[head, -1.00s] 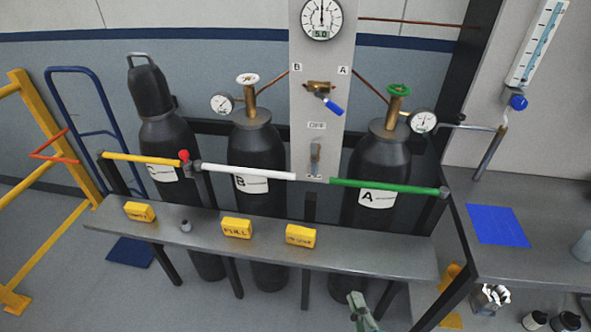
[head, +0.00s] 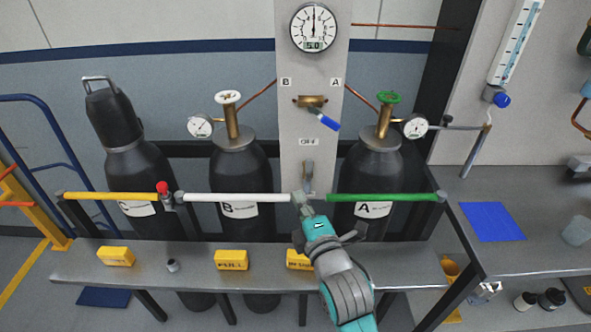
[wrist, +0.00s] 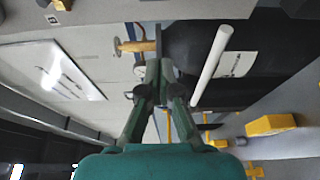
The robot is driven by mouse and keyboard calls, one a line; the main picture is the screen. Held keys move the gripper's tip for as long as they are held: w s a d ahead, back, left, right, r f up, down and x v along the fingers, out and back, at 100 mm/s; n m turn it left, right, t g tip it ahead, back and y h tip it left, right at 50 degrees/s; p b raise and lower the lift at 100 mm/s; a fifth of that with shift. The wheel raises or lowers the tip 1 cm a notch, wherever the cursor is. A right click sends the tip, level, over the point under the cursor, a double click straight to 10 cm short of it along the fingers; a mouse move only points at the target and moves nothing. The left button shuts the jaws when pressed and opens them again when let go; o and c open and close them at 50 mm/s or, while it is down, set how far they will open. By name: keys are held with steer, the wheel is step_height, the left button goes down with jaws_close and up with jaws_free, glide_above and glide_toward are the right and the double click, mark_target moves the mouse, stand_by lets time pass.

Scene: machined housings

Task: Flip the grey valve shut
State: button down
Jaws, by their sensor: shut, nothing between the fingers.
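The grey valve (head: 308,174) is on the light panel between cylinders B and A, below a small label. Its lever points up in the head view. My gripper (head: 299,198) is shut and empty, just below and slightly left of the lever in that view. I cannot tell whether it touches the valve.
White rail (head: 235,197) and green rail (head: 385,197) run either side of my gripper. A grey shelf (head: 200,277) with yellow blocks lies below. A blue-handled valve (head: 325,118) sits above on the panel. Black cylinder A (head: 368,165) stands right, cylinder B (head: 240,165) left.

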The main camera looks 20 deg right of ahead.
mark_target(309, 171)
steer(key=shift+w, duration=0.15)
steer(key=w, duration=1)
steer(key=shift+s+d, duration=0.4)
steer(key=shift+d, duration=0.5)
steer(key=shift+s+d, duration=0.35)
steer(key=shift+d, duration=0.5)
